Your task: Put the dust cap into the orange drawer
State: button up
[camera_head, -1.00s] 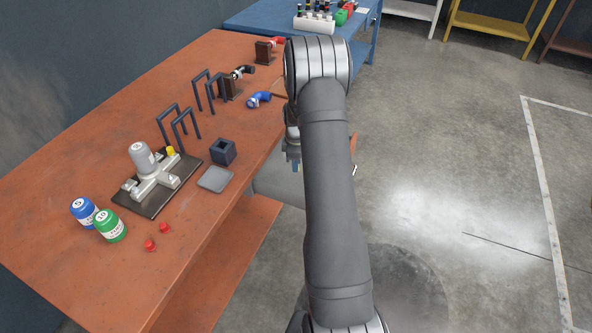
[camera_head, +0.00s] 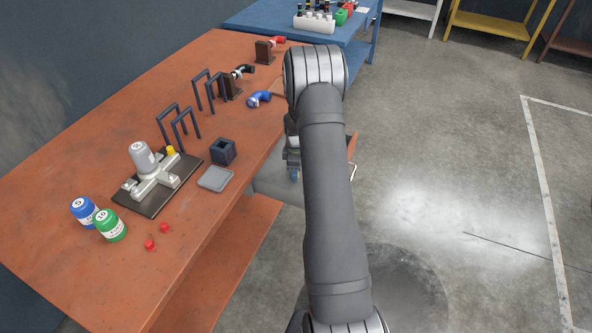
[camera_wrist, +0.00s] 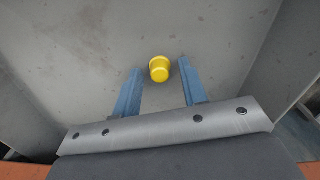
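A yellow cap (camera_wrist: 159,69), which looks like the dust cap, shows in the wrist view against a grey surface. My gripper (camera_wrist: 160,68) has its two blue fingers apart, with the cap in the gap between the tips as seen. Clear space shows on both sides of the cap, and I cannot tell its depth relative to the tips. In the head view my gripper (camera_head: 294,174) is mostly hidden behind my arm, beside the table's right edge. An orange-red edge (camera_head: 353,145) shows right of my arm; I cannot tell whether it is the orange drawer.
The orange-brown table (camera_head: 110,110) holds a grey fixture (camera_head: 155,182), a dark square box (camera_head: 223,151), blue and green jars (camera_head: 110,225), two red caps (camera_head: 150,244) and dark frames. A grey surface (camera_head: 275,185) lies beside the table under my gripper. Open floor is at right.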

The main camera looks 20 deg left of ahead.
notch_tip(320, 180, up, 12)
jog(key=shift+r, duration=0.15)
dwell(0.3)
notch_tip(320, 180, down, 12)
jog(key=shift+r, duration=0.2)
jog(key=shift+f, duration=0.1)
jog(key=shift+r, duration=1.75)
jog(key=shift+f, duration=0.15)
